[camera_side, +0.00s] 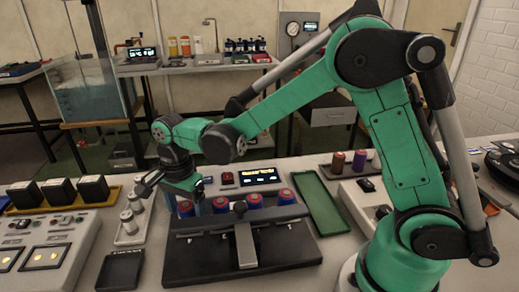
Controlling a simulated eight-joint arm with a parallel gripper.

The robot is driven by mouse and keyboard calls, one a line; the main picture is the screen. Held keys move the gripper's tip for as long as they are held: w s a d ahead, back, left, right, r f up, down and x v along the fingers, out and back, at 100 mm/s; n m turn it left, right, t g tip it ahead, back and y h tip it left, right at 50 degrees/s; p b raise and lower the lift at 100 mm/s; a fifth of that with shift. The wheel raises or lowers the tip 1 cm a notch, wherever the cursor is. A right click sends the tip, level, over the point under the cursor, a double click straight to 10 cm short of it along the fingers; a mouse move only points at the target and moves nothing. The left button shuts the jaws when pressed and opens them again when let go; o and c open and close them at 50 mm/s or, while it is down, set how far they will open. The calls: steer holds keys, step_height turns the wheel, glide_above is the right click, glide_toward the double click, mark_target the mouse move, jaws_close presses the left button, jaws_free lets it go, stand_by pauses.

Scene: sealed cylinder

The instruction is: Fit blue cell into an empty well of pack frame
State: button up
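The dark fixture (292,250) on the table, which looks like the pack frame, has a row of several blue cylinders with red tops along its back. One such cylinder (186,208) is at the left end of the row, and another (286,197) is at the right end. I cannot tell which one is the blue cell, and empty wells cannot be made out. My gripper (174,196) points down at the left end of the row, close to the left cylinder. Its fingers look spread apart. I see nothing held between them, but the view is small and partly hidden.
A metal bar (245,246) with a dark knob crosses the fixture. A white holder with silver cylinders (130,221) and a black tray (120,270) are left. A green tray (320,202) lies right. A lit display (259,176) stands behind the row.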

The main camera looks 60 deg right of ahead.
mark_target(185, 205)
step_height(185, 205, up, 12)
steer(key=s+d+f+n+t, duration=0.3)
steer(key=s+d+n+t, duration=0.4)
steer(key=n, duration=0.8)
steer(key=s, duration=0.2)
steer(key=shift+s+f+n, duration=0.25)
steer(key=shift+s+n, duration=0.1)
steer(key=shift+n, duration=0.05)
